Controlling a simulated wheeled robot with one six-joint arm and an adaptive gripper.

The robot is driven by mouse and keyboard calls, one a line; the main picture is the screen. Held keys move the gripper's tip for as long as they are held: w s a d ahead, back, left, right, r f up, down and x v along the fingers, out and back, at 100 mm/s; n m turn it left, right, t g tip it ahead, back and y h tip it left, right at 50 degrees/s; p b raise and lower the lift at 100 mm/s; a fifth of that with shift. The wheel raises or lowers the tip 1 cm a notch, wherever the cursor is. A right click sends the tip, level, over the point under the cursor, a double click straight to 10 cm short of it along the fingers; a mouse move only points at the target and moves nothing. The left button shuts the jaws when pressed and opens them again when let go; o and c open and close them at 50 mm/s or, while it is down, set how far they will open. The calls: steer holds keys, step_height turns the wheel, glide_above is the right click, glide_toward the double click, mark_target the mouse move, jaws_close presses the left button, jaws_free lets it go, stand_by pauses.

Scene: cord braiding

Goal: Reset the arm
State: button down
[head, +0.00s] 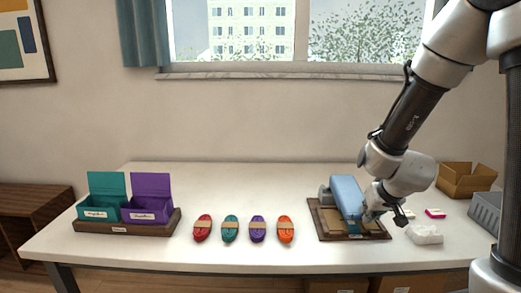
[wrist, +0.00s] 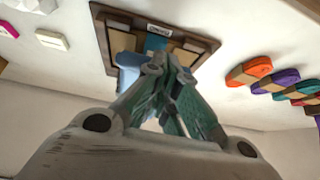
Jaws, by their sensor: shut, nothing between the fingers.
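My gripper (head: 369,216) is low over the right part of the table, beside the blue device (head: 345,195) on its wooden board (head: 352,237). In the wrist view the gripper's fingertips (wrist: 163,62) are together with nothing between them. They point toward the board (wrist: 205,46), which carries a small label, and hide part of the blue device (wrist: 128,60). I cannot tell whether the fingers touch it. My arm reaches in from the upper right.
Red (head: 203,228), teal (head: 230,229), purple (head: 257,229) and orange (head: 285,229) cord bundles lie in a row. Open teal (head: 107,188) and purple (head: 151,187) boxes stand in a left tray (head: 90,228). A white packet (head: 425,235), pink item (head: 435,213) and carton (head: 465,181) are at right.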

steer(key=w+r+t, duration=0.2)
steer(key=w+r, duration=0.2)
steer(key=r, duration=0.1)
steer(key=shift+d+h, duration=0.4)
steer(key=s+r+g+y, duration=0.1)
steer(key=s+r+y, duration=0.1)
steer(key=s+r, duration=0.6)
steer(key=s+d+r+g, duration=0.1)
steer(key=s+d+r, duration=0.1)
steer(key=s, duration=0.7)
steer(key=s+d+r+g+h, duration=0.1)
steer(key=s+d+r+g, duration=0.1)
steer(key=s, duration=0.7)
steer(key=shift+r+h, duration=0.3)
steer(key=shift+r, duration=0.1)
